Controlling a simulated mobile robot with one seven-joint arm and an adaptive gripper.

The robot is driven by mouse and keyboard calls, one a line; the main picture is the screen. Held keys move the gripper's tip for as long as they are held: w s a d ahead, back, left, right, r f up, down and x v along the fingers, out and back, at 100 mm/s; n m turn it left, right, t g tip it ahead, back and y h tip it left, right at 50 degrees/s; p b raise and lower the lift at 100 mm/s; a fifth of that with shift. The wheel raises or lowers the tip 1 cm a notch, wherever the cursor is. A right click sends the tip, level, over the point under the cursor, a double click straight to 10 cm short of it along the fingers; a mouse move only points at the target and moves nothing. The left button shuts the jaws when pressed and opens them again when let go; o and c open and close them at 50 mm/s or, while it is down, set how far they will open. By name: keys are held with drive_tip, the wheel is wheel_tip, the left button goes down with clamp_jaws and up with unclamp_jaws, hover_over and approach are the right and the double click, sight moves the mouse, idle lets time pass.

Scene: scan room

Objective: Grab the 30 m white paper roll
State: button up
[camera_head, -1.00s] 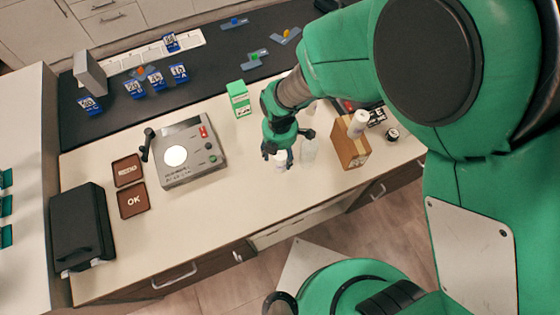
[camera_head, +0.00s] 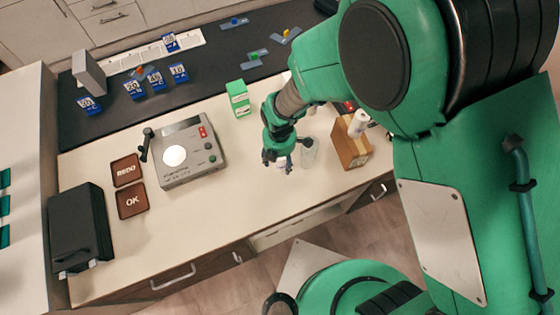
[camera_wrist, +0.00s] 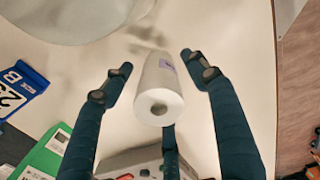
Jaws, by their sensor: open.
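A white paper roll (camera_wrist: 163,90) with a purple-marked label shows in the wrist view, its end with the core hole facing the camera. It sits between the spread dark fingers of my gripper (camera_wrist: 157,62), with gaps to the fingers on both sides. My gripper is open. In the head view my gripper (camera_head: 278,162) is low over the front middle of the light counter, and its fingers mostly hide the white roll (camera_head: 283,166). The 30 m marking cannot be read.
A pale translucent cylinder (camera_head: 309,151) stands just right of the gripper. Further right is a brown box (camera_head: 349,146) with a white cylinder (camera_head: 359,122). A green box (camera_head: 238,98) and a grey device (camera_head: 190,150) are to the left.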

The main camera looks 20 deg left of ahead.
drive_tip(key=shift+f, duration=0.8)
drive_tip(key=shift+c, duration=0.3)
drive_tip(key=c, duration=1.3)
